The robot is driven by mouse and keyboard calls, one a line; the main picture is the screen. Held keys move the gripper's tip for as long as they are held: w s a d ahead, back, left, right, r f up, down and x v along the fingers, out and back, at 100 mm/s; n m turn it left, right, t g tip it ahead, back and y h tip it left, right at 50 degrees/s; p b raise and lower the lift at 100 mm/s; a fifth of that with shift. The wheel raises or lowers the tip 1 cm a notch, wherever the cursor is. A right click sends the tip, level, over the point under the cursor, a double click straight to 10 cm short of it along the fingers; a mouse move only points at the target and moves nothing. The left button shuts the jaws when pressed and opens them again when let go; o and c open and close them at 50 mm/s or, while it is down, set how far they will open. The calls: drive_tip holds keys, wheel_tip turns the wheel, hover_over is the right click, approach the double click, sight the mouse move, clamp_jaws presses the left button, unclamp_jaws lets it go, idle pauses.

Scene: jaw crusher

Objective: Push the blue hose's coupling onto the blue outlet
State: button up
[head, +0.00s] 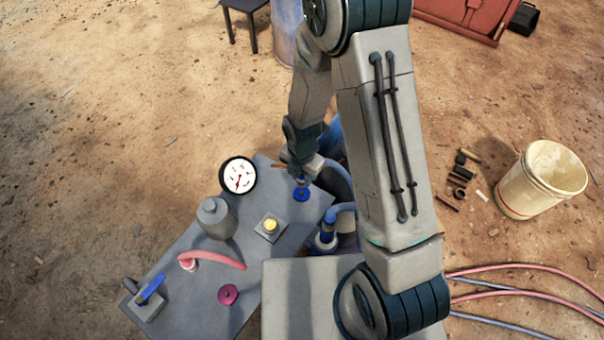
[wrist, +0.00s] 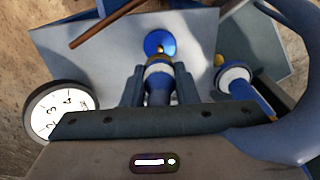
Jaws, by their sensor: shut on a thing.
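My gripper (wrist: 158,88) is shut on the blue hose's coupling (wrist: 158,76), a blue piece with a pale ring, held between the two fingers. The blue outlet (wrist: 160,43), a round blue flange on the grey panel, lies straight beyond the coupling's tip. It also shows in the head view (head: 301,195), just below my gripper (head: 301,179). The coupling lines up closely with the outlet; I cannot tell whether they touch. The blue hose (wrist: 296,130) loops around the right side of the wrist view. My arm hides part of it in the head view.
A second blue fitting with a white collar (wrist: 235,76) stands to the right. The panel also carries a dial gauge (head: 239,175), a yellow button (head: 270,225), a pink hose (head: 215,260), a magenta flange (head: 228,294) and a blue-handled valve (head: 149,292).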

sight(302, 191)
drive_tip(key=shift+f+b, duration=1.5)
drive_tip(key=shift+f, duration=0.9)
idle(0.5)
drive_tip(key=shift+f+b, duration=0.55)
drive_tip(key=shift+b, duration=0.2)
drive_tip(key=o, duration=1)
wheel_tip(302, 191, up, 14)
drive_tip(key=shift+f+p, duration=0.1)
drive_tip(key=shift+p, duration=0.9)
